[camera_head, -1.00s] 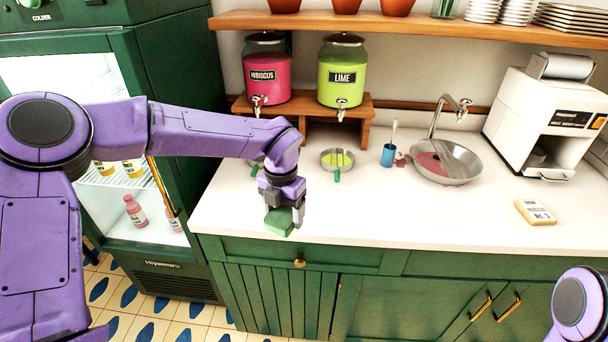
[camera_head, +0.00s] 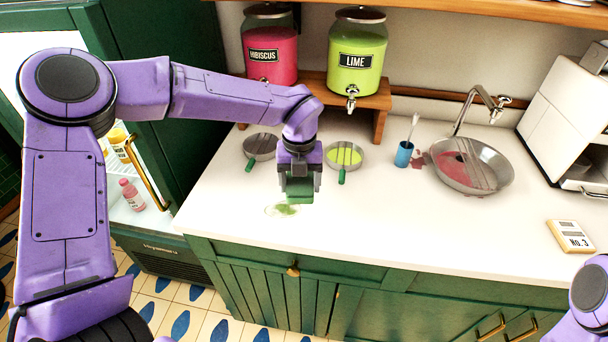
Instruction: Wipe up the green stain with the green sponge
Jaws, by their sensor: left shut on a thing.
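My left gripper (camera_head: 299,188) is shut on the green sponge (camera_head: 299,196) and holds it over the white counter, close to the stain. The green stain (camera_head: 284,210) is a pale green smear on the counter, just below and left of the sponge in the view. I cannot tell whether the sponge touches the counter. My right gripper is out of view; only part of my right arm shows at the lower right edge.
Hibiscus (camera_head: 270,56) and lime (camera_head: 357,60) dispensers stand on a wooden riser.

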